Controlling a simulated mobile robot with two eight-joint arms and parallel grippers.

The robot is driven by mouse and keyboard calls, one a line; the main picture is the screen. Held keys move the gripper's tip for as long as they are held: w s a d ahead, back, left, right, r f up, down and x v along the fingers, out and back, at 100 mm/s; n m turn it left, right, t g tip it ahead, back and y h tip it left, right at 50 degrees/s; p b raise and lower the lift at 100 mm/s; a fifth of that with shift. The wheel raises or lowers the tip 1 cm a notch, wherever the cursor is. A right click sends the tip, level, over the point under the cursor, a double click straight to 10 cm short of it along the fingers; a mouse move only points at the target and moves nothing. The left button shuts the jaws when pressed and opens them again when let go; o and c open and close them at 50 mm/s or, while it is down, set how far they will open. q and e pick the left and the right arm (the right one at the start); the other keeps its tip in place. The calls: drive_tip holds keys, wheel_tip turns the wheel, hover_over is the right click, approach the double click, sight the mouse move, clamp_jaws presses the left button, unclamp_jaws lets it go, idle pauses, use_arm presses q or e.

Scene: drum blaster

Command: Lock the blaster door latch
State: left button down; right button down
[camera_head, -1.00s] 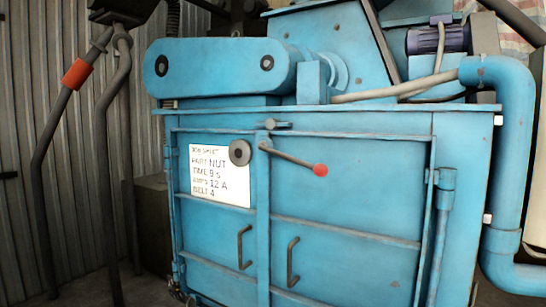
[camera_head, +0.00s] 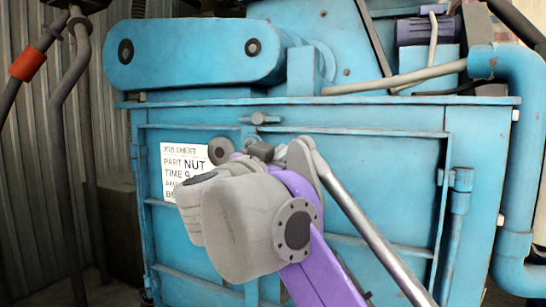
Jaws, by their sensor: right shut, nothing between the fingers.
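The blue blaster door (camera_head: 385,185) is closed against the machine front, under a blue top housing. A round dark grey disc (camera_head: 221,150) of the latch sits at the upper left of the door, beside the white job sheet (camera_head: 178,165). My right arm, grey and purple, comes up from the lower right and covers the door's middle. My right gripper (camera_head: 262,151) is shut with nothing in it, close to the latch pivot; whether it touches cannot be told. The latch handle and its red knob are hidden behind my arm. My left gripper is out of view.
A thick blue pipe (camera_head: 520,170) runs down the right side. Dark bent bars, one with a red-orange sleeve (camera_head: 27,64), stand at the left before a corrugated wall (camera_head: 105,110). A small clamp (camera_head: 260,118) sits above the door.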

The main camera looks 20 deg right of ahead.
drive_tip(key=shift+s+d+r+g, duration=0.1)
drive_tip(key=shift+s+g, duration=0.2)
drive_tip(key=shift+s, duration=0.1)
drive_tip(key=p+x, duration=0.2)
drive_tip(key=x, duration=0.8)
drive_tip(key=f+b, duration=0.1)
drive_tip(key=f, duration=0.1)
drive_tip(key=a+f, duration=0.1)
drive_tip(key=shift+f+b, duration=0.35)
drive_tip(key=shift+f, duration=0.05)
drive_tip(key=shift+a+m, duration=0.1)
drive_tip(key=shift+m, duration=0.2)
